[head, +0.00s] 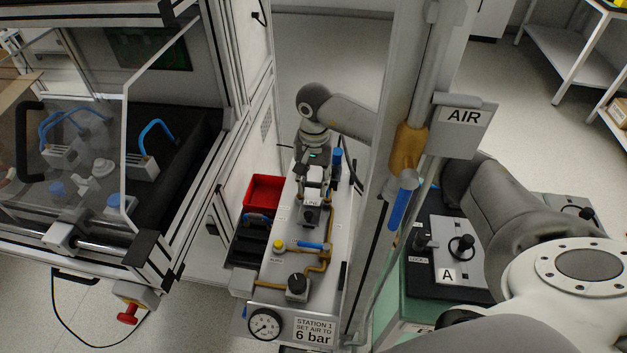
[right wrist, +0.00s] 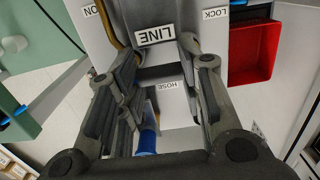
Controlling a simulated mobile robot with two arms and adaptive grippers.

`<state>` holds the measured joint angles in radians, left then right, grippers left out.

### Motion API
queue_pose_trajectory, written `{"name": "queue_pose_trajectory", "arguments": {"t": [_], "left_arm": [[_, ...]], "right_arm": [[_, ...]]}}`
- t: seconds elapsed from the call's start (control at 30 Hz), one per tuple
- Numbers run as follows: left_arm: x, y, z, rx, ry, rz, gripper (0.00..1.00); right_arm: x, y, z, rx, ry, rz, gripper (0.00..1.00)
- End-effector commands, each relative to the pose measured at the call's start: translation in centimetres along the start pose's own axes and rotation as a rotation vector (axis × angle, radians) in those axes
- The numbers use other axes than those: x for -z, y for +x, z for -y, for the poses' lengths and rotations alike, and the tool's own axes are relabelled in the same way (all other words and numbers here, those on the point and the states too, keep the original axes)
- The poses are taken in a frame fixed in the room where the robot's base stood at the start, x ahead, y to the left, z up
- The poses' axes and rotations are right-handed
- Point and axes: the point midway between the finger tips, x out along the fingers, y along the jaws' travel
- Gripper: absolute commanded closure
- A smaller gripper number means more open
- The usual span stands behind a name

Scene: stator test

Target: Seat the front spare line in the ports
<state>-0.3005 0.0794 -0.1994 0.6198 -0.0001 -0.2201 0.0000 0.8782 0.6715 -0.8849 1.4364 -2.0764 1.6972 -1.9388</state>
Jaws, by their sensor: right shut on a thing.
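My right gripper (head: 312,198) is over the station panel (head: 285,215), shut on the dark block or knob labelled LINE (right wrist: 155,45), which sits between its fingertips in the right wrist view. Curved blue lines stand in pale blocks in the cabinet at the left: one at the right of the cabinet floor (head: 157,128), and a loop further left (head: 62,122) behind the clear door. I cannot tell which is the front spare line. A blue piece (head: 257,218) lies in the black tray beside the panel. My left gripper is not in view.
A red bin (head: 263,192) stands left of the panel. An upright post with an AIR sign (head: 464,118) stands to the right. The cabinet's clear door (head: 150,50) is tilted.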

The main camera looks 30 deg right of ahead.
Motion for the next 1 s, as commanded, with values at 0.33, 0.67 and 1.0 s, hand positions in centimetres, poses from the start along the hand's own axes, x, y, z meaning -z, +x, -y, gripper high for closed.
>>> {"name": "queue_pose_trajectory", "arguments": {"t": [0.33,0.67,1.0], "left_arm": [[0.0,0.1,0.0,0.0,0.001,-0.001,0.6],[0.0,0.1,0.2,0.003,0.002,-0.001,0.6],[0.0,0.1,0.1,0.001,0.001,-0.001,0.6]], "right_arm": [[0.0,0.1,0.0,0.0,0.0,0.0,0.41],[0.0,-0.2,0.0,0.0,0.0,0.0,0.41],[0.1,-6.2,0.0,0.002,-0.001,-0.004,0.41]]}}
